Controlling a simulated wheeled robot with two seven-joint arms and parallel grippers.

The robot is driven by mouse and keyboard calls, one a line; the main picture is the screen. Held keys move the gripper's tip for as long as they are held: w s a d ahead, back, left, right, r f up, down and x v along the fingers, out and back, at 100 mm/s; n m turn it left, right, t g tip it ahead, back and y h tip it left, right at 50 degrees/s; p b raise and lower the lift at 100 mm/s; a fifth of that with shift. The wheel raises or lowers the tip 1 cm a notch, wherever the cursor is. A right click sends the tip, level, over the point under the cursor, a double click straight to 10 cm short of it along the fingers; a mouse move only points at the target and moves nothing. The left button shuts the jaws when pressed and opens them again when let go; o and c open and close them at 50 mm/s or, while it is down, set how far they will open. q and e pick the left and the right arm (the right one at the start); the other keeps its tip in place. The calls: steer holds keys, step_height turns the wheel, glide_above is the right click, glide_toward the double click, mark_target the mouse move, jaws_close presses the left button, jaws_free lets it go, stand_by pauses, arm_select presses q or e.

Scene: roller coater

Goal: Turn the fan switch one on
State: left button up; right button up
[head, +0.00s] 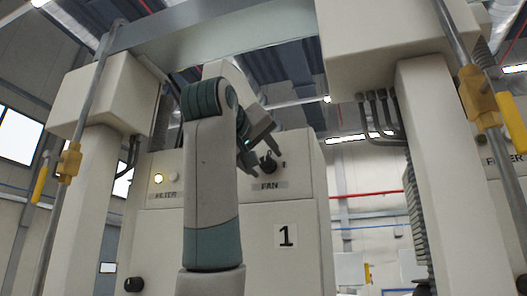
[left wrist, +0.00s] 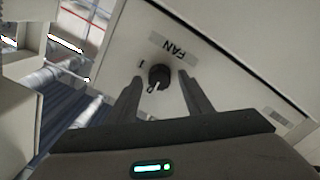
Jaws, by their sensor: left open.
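The fan switch (head: 268,164) is a black rotary knob on the cream cabinet marked 1, just above the FAN label (head: 269,186). In the left wrist view the knob (left wrist: 158,73) shows upside down with its label, with a "1" mark beside it and a pale mark at its lower edge. My left gripper (head: 264,159) is open at the knob. In the left wrist view its two fingers (left wrist: 160,79) stand on either side of the knob, with gaps visible. Whether they touch it cannot be told. My right gripper is not in view.
Cream columns (head: 95,180) with upright rods and yellow handles (head: 40,184) flank the cabinet. Black cables hang at the right column.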

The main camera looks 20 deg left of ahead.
arm_select(q)
steer(key=shift+w, duration=0.5)
steer(key=shift+s, duration=0.1)
steer(key=c, duration=1.1)
steer(key=shift+o, duration=0.2)
